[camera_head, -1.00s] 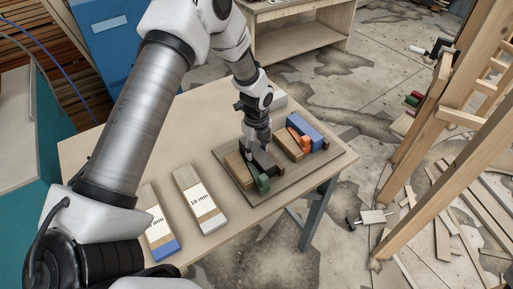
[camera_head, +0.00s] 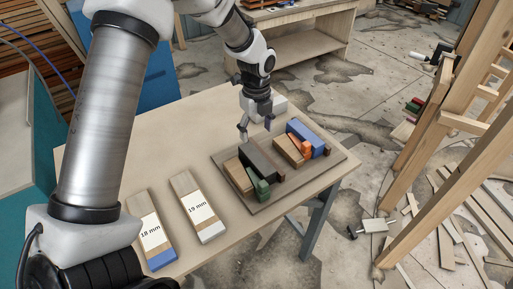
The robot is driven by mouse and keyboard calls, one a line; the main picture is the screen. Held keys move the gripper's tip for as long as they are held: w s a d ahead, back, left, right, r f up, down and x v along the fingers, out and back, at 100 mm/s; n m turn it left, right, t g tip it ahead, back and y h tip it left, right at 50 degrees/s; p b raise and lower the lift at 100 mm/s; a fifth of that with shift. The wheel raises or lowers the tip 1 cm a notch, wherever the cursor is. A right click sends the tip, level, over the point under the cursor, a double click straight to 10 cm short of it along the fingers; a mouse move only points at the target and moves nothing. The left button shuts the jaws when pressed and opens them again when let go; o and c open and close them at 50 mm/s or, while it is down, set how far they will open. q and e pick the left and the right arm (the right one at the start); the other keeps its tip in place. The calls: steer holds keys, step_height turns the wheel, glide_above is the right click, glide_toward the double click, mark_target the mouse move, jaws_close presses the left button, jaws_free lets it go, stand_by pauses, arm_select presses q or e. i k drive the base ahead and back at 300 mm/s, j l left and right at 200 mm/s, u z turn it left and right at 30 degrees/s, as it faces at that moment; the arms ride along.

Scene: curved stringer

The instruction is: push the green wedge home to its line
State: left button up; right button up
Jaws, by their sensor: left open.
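The green wedge (camera_head: 257,185) lies on the dark board (camera_head: 223,157) on the table, between a tan wood block (camera_head: 238,176) and a dark grey block (camera_head: 259,158). Its near end sticks out toward the front of the board. I cannot make out its line. My left gripper (camera_head: 256,132) points down above the back left part of the board, over the far end of the dark grey block. It is open and empty, and apart from the wedge. My right gripper is out of view.
On the board's right half sit another tan block (camera_head: 288,150), an orange wedge (camera_head: 305,146) and a blue block (camera_head: 308,134). Two labelled strips, 18 mm (camera_head: 150,232) and 19 mm (camera_head: 197,208), lie on the table to the left. A timber frame (camera_head: 440,130) stands at right.

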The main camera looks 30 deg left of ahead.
mark_target(262, 191)
steer(key=u, duration=1)
